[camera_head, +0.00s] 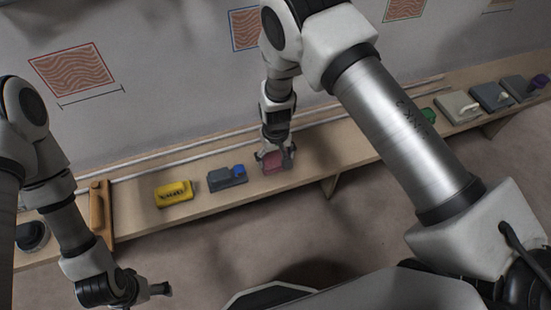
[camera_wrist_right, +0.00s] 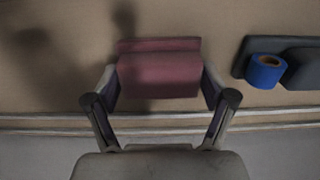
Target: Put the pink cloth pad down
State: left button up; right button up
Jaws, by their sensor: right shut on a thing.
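The pink cloth pad (camera_head: 272,161) is at the wooden shelf between the fingers of my right gripper (camera_head: 275,158). In the right wrist view the pad (camera_wrist_right: 160,72) looks like a dusky pink block with a ledge along its far side. The two fingers of my right gripper (camera_wrist_right: 160,100) press on its left and right ends. I cannot tell whether its underside touches the shelf. My left gripper (camera_head: 150,290) is low at the left, away from the shelf and the pad; its fingers show too little to tell their opening.
The long wooden shelf (camera_head: 225,197) runs along the wall. A grey block with a blue roll (camera_head: 228,178) is just left of the pad, then a yellow block (camera_head: 174,193). Several grey tools, one a pale-handled block (camera_head: 457,107), stand at the far right. Pale rails run behind.

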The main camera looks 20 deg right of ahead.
aim_at(276, 157)
jog(key=shift+f, duration=0.1)
jog(key=o, duration=0.9)
jog(key=shift+c, duration=0.2)
notch_tip(276, 157, up, 12)
jog(key=s+d+f, duration=0.8)
jog(key=s+f, duration=0.3)
jog(key=s, duration=0.1)
jog(key=s+d+f, duration=0.1)
jog(key=s+f, duration=0.2)
jog(key=s, duration=1.2)
jog(key=shift+d+f+m, duration=0.15)
jog(key=shift+d+m, duration=0.2)
jog(key=shift+m, duration=0.05)
